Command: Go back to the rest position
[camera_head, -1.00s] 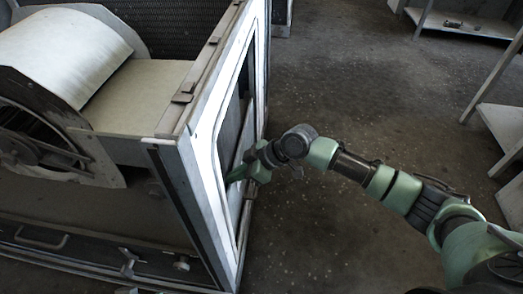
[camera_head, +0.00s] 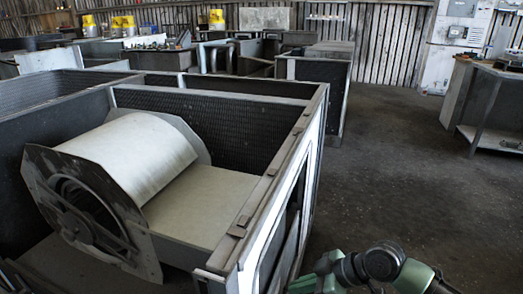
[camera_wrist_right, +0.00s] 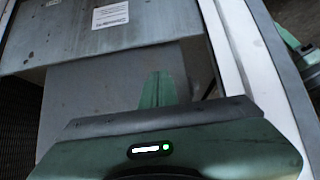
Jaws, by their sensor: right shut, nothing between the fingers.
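My right gripper (camera_wrist_right: 157,90) shows in the right wrist view as green fingers held together, with nothing between them. It points in through the framed side opening of the blower housing. In the head view, my right arm's green and dark wrist (camera_head: 335,270) is at the bottom edge, beside the housing's side frame (camera_head: 270,250). The fingertips are hidden there. The housing holds a pale rounded blower drum (camera_head: 135,155) with a dark wheel at its end. In the right wrist view, the housing's light frame edge (camera_wrist_right: 235,50) runs close by on the right. My left gripper is not in view.
The concrete floor (camera_head: 385,170) to the right of the housing is clear. A metal workbench (camera_head: 485,105) stands at the far right, and a pale cabinet (camera_head: 450,50) by the back wall. More metal housings and yellow containers (camera_head: 122,22) fill the background.

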